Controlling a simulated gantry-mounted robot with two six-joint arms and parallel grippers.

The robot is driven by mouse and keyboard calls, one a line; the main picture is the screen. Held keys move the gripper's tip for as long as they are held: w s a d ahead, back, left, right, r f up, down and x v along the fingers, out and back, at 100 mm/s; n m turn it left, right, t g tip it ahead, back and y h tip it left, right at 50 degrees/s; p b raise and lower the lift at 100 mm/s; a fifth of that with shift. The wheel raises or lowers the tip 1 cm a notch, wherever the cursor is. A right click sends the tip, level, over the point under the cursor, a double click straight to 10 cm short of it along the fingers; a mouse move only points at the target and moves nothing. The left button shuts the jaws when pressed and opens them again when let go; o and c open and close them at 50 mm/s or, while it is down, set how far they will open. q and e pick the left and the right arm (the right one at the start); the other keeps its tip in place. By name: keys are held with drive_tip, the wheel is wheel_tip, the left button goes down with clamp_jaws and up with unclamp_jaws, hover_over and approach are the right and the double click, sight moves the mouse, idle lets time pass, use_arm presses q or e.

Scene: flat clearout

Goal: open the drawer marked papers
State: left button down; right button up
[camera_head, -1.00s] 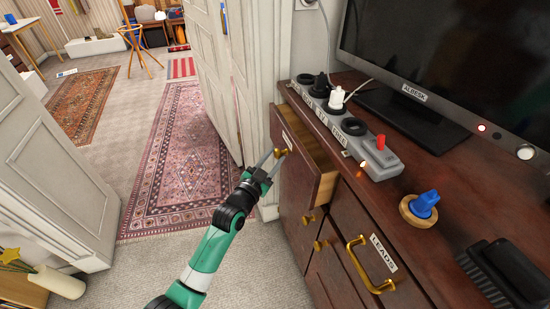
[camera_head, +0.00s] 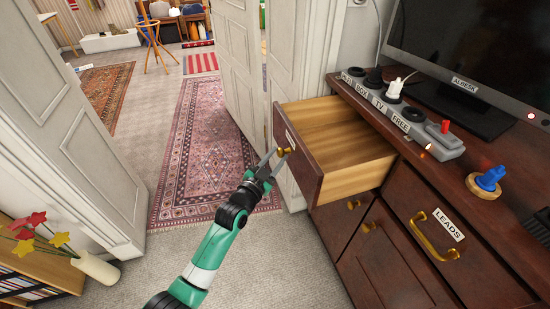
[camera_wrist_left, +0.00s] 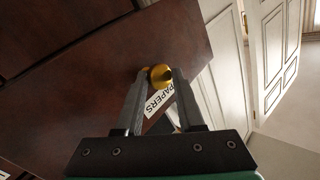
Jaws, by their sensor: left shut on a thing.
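The drawer (camera_head: 343,160) at the cabinet's left end is pulled well out, and its light wood inside looks empty where I can see it. Its dark front carries a white label that reads PAPERS in the left wrist view (camera_wrist_left: 158,100). My left gripper (camera_head: 276,161) is shut on the drawer's round brass knob (camera_head: 284,152). The knob also shows between the fingertips in the left wrist view (camera_wrist_left: 160,74). My right gripper is not in view.
The drawer marked LEADS (camera_head: 438,233) is shut, to the right. A power strip (camera_head: 400,112) and a television (camera_head: 470,55) stand on the cabinet. A white door (camera_head: 75,150) and a vase of flowers (camera_head: 95,268) are at left. Carpet is clear below the drawer.

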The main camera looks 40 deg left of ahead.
use_arm(q)
drive_tip(key=c, duration=0.8)
unclamp_jaws()
drive_tip(key=shift+s, duration=0.15)
drive_tip(key=p+v, duration=0.4)
drive_tip(key=v, duration=0.7)
drive_tip(key=shift+s+p, duration=0.15)
drive_tip(key=shift+p, duration=0.15)
drive_tip(key=shift+f, duration=0.1)
